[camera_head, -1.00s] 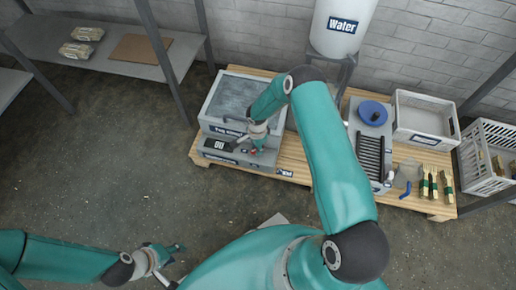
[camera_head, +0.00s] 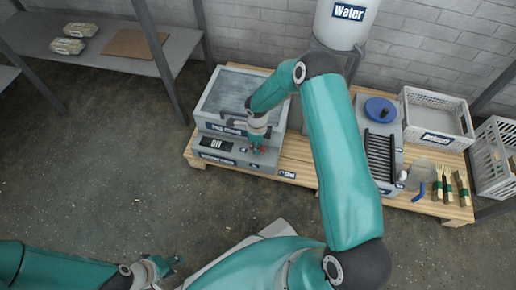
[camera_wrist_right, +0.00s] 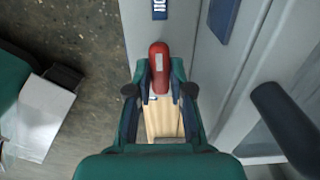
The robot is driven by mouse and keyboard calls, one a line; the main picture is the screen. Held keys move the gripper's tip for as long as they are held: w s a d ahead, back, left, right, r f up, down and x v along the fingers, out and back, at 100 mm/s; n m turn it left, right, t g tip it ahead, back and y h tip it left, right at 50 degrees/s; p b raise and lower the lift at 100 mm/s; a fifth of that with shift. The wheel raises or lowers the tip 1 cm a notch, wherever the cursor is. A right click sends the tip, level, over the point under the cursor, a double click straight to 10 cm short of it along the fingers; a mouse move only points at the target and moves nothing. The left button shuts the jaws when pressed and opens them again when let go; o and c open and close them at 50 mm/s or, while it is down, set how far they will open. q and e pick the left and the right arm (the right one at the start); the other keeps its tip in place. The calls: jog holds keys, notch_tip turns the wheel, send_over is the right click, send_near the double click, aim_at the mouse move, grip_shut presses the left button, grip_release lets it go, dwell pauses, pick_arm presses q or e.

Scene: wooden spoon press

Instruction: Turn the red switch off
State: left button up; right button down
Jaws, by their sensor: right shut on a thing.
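The red switch (camera_wrist_right: 158,62) sits on the front of the grey machine (camera_head: 212,162), to the right of a black display (camera_head: 216,145) that reads "Off". In the right wrist view it lies upright in the picture between my right fingertips. My right gripper (camera_head: 258,149) is shut on the red switch and covers most of it in the head view; only small red patches show there. My left gripper (camera_head: 175,263) is at the lower left over the floor, away from the machine. Its fingers are too small to read.
The machine stands on a wooden table (camera_head: 300,168). To its right are a water tank (camera_head: 340,22), a black ribbed unit (camera_head: 380,155) with a blue lid (camera_head: 379,108), a white crate (camera_head: 436,118) and several utensils (camera_head: 450,185). The floor in front is open.

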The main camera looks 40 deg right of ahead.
jog(key=shift+w+a+r, duration=0.1)
jog(key=shift+w, duration=0.1)
dwell(0.4)
jog(key=c, duration=1)
grip_release()
jog(key=shift+c, duration=0.2)
jog(key=shift+s, duration=0.1)
notch_tip(320, 180, up, 12)
